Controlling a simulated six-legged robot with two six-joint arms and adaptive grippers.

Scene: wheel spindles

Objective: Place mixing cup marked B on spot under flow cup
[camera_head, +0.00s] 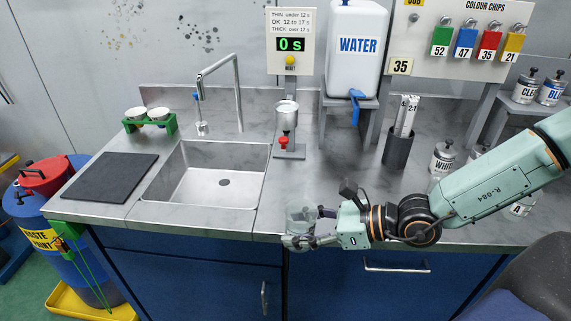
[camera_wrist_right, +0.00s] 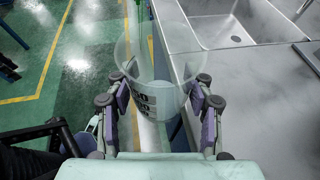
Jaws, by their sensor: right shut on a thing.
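My right gripper (camera_head: 312,228) is shut on a clear mixing cup (camera_head: 300,218) over the counter's front edge, right of the sink. In the right wrist view the clear cup (camera_wrist_right: 158,70) stands between the fingers of my gripper (camera_wrist_right: 157,115), with dark markings on its wall; I cannot read a B on it. The metal flow cup (camera_head: 286,112) hangs on a stand behind the held cup. A red part (camera_head: 283,142) is below it, above the grey stand base (camera_head: 290,154). No cup stands on that base. My left gripper is not in view.
The sink (camera_head: 205,178) with its tall tap (camera_head: 238,95) lies left of the held cup. A water tank (camera_head: 356,50) on a shelf and a dark holder (camera_head: 398,148) stand behind right. The counter between the cup and the stand base is clear.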

